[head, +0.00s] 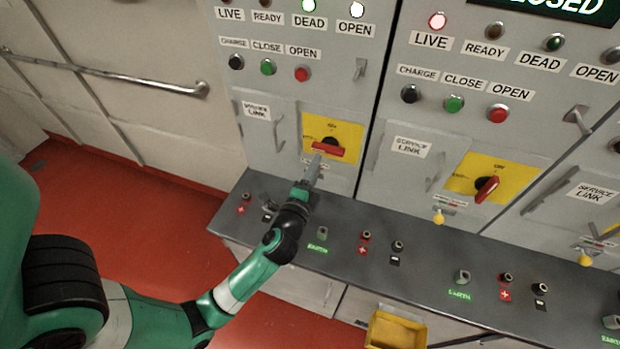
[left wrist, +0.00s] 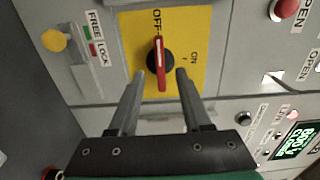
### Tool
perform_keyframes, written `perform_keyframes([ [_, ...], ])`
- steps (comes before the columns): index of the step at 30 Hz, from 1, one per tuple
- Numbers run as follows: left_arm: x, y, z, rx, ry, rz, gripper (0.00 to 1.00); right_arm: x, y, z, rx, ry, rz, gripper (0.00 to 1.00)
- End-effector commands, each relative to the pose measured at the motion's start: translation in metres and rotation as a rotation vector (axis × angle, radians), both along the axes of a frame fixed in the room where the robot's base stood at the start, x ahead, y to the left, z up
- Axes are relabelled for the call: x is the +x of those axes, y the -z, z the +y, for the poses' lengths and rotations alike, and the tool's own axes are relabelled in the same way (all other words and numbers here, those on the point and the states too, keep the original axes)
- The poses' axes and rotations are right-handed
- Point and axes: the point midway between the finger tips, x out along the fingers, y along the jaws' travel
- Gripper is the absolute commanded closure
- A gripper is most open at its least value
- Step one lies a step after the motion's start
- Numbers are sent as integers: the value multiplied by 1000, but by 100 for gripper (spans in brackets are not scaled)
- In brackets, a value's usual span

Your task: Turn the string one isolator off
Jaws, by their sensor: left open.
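A yellow isolator plate (head: 347,128) with a red handle (head: 328,149) is on the left cabinet panel; no string number is readable. In the head view the handle lies about level. In the left wrist view the red handle (left wrist: 160,62) lines up with the OFF mark, and ON is to its right on the yellow plate (left wrist: 190,20). My left gripper (head: 315,162) is open just in front of the plate. In the left wrist view its fingertips (left wrist: 160,76) are on either side of the handle's near end, with gaps visible. My right gripper is not in view.
Left-panel DEAD (head: 308,5) and OPEN (head: 357,9) lamps are lit. The neighbouring panel has another red handle (head: 487,188), tilted, and a lit LIVE lamp (head: 437,20). A grey ledge (head: 345,262) with sockets runs below. A yellow knob (left wrist: 53,40) sits beside the FREE/LOCK label.

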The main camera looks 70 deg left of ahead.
Motion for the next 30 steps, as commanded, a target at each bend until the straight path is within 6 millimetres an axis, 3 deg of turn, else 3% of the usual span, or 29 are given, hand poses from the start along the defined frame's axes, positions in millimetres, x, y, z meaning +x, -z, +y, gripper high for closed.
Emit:
perform_keyframes([
  [4, -21, 1, -27, 0, 4, 1, 51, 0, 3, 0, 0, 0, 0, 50],
  [10, -36, 0, -41, 0, 0, 0, 51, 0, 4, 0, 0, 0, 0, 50],
  [28, -35, 0, -44, 0, 4, -1, 51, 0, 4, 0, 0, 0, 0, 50],
  [30, -27, -10, -47, 6, 17, -25, 51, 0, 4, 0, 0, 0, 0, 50],
])
